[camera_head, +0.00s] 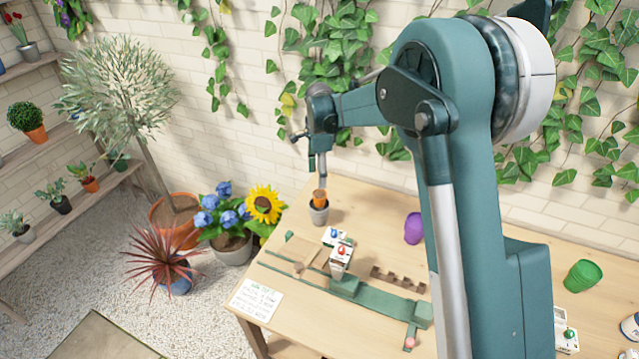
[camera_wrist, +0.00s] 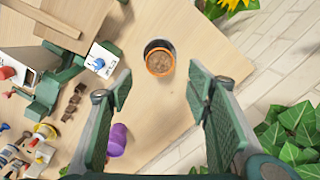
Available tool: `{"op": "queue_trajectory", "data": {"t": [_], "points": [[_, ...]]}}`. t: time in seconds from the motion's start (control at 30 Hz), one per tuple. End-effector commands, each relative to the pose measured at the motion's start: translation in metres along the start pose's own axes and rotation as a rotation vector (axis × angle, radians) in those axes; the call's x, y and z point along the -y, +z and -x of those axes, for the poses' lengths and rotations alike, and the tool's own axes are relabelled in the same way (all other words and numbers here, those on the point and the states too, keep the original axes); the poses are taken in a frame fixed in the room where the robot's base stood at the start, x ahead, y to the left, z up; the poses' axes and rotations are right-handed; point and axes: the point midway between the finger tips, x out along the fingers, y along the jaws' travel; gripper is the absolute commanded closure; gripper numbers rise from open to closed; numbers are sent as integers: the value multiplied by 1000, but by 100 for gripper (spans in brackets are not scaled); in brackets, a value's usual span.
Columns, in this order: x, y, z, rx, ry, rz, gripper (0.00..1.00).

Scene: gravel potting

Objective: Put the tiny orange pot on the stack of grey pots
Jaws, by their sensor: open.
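The tiny orange pot (camera_head: 319,196) stands on top of the stack of grey pots (camera_head: 319,213) near the far left corner of the table. In the wrist view the orange pot (camera_wrist: 159,62) shows from above, with brown inside its rim. The dark rim of the grey stack (camera_wrist: 153,42) shows behind and around it. How deep it sits in the stack is hidden. My gripper (camera_head: 320,174) is just above the orange pot. In the wrist view its two green fingers (camera_wrist: 158,92) are wide apart, with nothing between them.
A purple pot (camera_head: 413,228) lies to the right on the table (camera_head: 365,205), and a green pot (camera_head: 582,275) stands farther right. A sunflower (camera_head: 264,204) is close left of the stack.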

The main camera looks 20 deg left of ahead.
Motion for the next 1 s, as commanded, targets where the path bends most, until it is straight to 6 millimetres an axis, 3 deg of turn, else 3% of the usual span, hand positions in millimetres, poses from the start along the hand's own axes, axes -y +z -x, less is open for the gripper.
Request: {"op": "queue_trajectory", "data": {"t": [0.23, 1.0], "points": [[0, 0, 15, 0, 0, 0, 51], [0, 0, 16, 0, 0, 0, 51]]}}
